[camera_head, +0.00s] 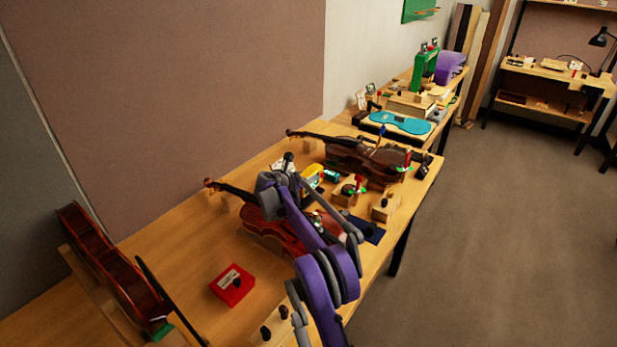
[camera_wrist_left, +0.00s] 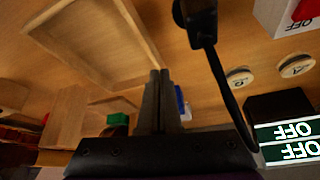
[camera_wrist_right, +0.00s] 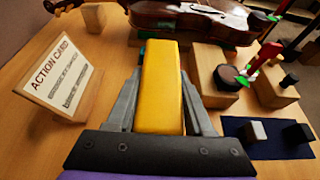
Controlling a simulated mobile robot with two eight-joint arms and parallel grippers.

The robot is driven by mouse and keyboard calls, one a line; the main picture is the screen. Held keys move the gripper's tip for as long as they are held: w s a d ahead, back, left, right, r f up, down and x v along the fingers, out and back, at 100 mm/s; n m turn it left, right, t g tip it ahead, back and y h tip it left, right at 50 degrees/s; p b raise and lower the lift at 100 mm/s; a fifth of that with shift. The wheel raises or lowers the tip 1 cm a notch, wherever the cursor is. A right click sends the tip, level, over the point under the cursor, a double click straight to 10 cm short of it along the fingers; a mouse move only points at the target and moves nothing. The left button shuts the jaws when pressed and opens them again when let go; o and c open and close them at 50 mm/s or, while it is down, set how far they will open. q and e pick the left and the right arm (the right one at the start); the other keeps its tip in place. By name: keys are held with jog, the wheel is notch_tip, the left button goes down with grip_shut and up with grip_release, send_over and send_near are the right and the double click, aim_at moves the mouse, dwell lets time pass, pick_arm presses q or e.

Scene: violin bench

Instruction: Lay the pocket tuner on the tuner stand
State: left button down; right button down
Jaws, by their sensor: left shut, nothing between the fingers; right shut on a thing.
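A yellow block-shaped thing, which looks like the pocket tuner (camera_wrist_right: 159,80), is between the fingers of my right gripper (camera_wrist_right: 160,100) in the right wrist view. The gripper is shut on it. In the head view its yellow part (camera_head: 312,170) shows beside my purple right arm, low over the bench. Just beyond it is a wooden piece with a green part (camera_wrist_right: 142,54), mostly hidden. I cannot tell for sure which wooden piece is the tuner stand. My left gripper (camera_wrist_left: 160,80) is shut and empty in the left wrist view; it is not seen in the head view.
Past the tuner lies a violin (camera_wrist_right: 190,18). An action card (camera_wrist_right: 65,78) stands at left. A wooden block (camera_wrist_right: 212,62) with a dark round piece and a blue cloth (camera_wrist_right: 265,148) are at right. A wooden tray (camera_wrist_left: 75,18) shows in the left wrist view.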

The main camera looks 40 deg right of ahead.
pick_arm(q)
jog(key=shift+s+f+b, duration=0.2)
jog(key=shift+f+b, duration=0.2)
jog(key=shift+f, duration=0.15)
pick_arm(e)
jog(key=shift+f, duration=0.8)
jog(key=shift+c, duration=1)
grip_release()
